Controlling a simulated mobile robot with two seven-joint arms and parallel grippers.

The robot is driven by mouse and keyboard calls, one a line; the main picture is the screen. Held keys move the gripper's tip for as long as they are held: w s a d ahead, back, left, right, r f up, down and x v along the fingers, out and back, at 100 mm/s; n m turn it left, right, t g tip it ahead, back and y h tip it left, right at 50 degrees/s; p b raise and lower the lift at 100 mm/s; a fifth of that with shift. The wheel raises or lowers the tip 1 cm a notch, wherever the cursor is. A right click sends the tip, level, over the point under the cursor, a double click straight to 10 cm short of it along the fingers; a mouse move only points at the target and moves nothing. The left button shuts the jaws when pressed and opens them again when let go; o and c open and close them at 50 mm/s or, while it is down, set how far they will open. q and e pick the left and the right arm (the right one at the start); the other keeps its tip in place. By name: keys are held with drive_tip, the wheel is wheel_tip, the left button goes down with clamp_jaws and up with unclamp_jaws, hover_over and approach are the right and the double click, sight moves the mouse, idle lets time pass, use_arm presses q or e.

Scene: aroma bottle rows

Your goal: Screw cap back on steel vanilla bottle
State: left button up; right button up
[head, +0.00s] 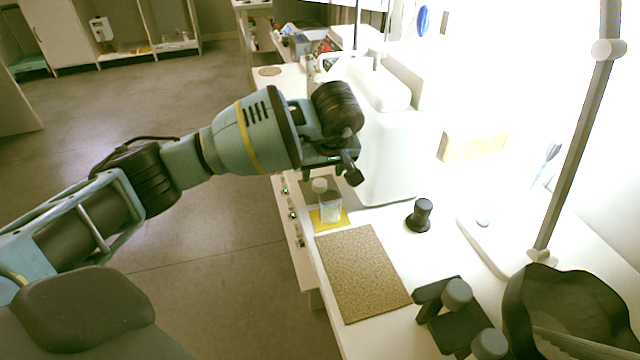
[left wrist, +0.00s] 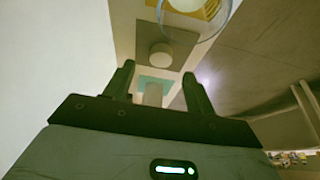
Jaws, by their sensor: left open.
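My left gripper (head: 331,172) is open above the workbench's left edge. Its two fingers also show apart in the left wrist view (left wrist: 158,73), with nothing held between them. Just below it in the head view is a pale round cap-like top (head: 320,185), beside or behind a clear glass vessel (head: 330,210) on a yellow mat (head: 322,226). I cannot tell whether the top is attached to anything. A clear round rim shows at the top of the left wrist view (left wrist: 222,14). I cannot make out which thing is the steel vanilla bottle; no label is legible.
A brown speckled mat (head: 360,270) lies in front, clear of objects. A black knobbed piece (head: 422,215) stands to its right. A black holder with two grey round tops (head: 458,292) is nearer. A large white machine (head: 390,165) stands close beside my gripper.

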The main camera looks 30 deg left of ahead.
sight(320, 182)
use_arm(q)
drive_tip(key=x, duration=0.4)
drive_tip(key=shift+f, duration=0.2)
drive_tip(key=shift+c, duration=0.3)
drive_tip(key=c, duration=1)
